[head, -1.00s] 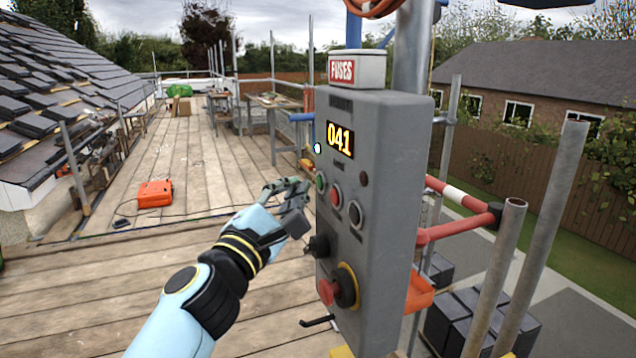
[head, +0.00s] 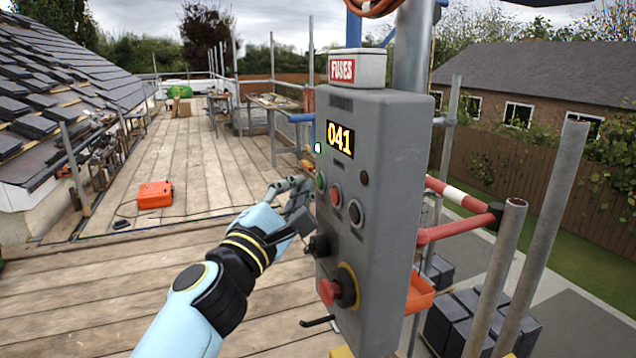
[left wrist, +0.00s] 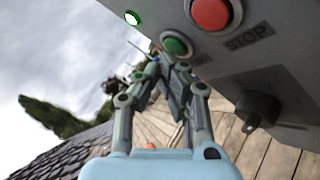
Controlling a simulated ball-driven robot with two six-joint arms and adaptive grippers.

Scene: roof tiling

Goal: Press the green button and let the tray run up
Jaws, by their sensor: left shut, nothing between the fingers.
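The grey control box (head: 385,190) stands in front of me with an orange display (head: 340,140) reading 041. The green button (head: 320,182) is at its left edge, beside a red button (head: 336,196). My left gripper (head: 304,187) is shut and empty, its fingertips right by the green button. In the left wrist view the fingertips (left wrist: 165,66) are just below the green button (left wrist: 176,43); I cannot tell whether they touch it. The red button (left wrist: 210,13) has a STOP label. I cannot make out the tray. My right gripper is not in view.
Metal poles (head: 497,275) and a red rail (head: 455,228) stand to the right. An orange case (head: 155,195) lies on the planks, which are mostly clear at left.

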